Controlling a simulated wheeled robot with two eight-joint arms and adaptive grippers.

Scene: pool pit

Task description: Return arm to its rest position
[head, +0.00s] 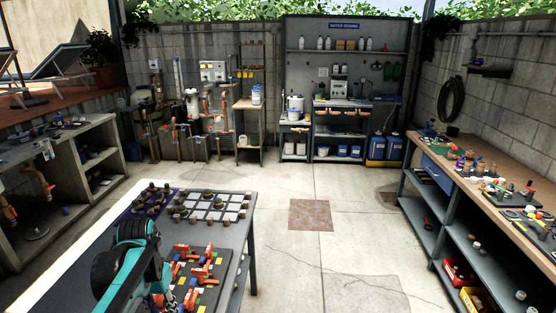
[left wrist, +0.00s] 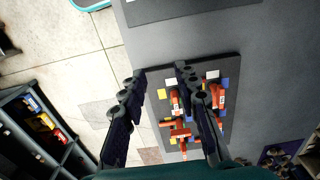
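My left arm (head: 128,265), teal and black, reaches over the near end of the grey table (head: 95,250) in the head view; its fingers cannot be made out clearly there. In the left wrist view the two black fingers of my left gripper (left wrist: 160,72) stand apart with nothing held between them. Below them lies a dark board (left wrist: 230,70) with red-orange valve pieces (left wrist: 181,130) and coloured tags. The same board, with its red pieces (head: 190,268), shows right of my arm in the head view. How high the fingers are above it is unclear. My right gripper is not in view.
A tray of light squares with dark round pieces (head: 212,206) and a purple mat (head: 148,200) lie farther back on the table. A cluttered workbench (head: 470,185) stands at right, another bench (head: 65,150) at left. The tiled floor (head: 345,235) between is open.

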